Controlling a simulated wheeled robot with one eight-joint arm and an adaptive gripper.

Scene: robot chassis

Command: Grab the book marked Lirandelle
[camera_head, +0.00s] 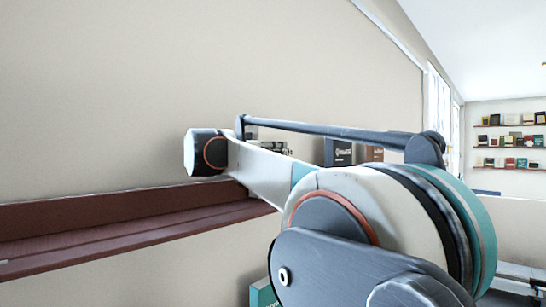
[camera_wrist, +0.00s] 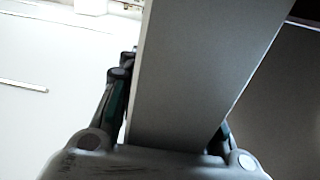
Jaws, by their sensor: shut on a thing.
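In the wrist view my gripper (camera_wrist: 172,105) is shut on a pale grey, flat-sided slab (camera_wrist: 205,60) that looks like a book. It fills the middle of that view and runs up out of the top edge, slightly tilted. One finger shows on its left and part of the other on its lower right. No lettering shows on the held face, so I cannot tell whether it is marked Lirandelle. In the head view my arm hides the gripper and the held thing. A dark book (camera_head: 338,152) with small unreadable lettering stands behind my arm, beside a brown book (camera_head: 374,154).
A dark red wall shelf (camera_head: 120,225) runs along the left, its left part bare. Several books (camera_head: 272,147) lie stacked behind my arm. A teal book (camera_head: 262,293) shows low down at the centre. Far right, wall shelves (camera_head: 508,148) hold several small books.

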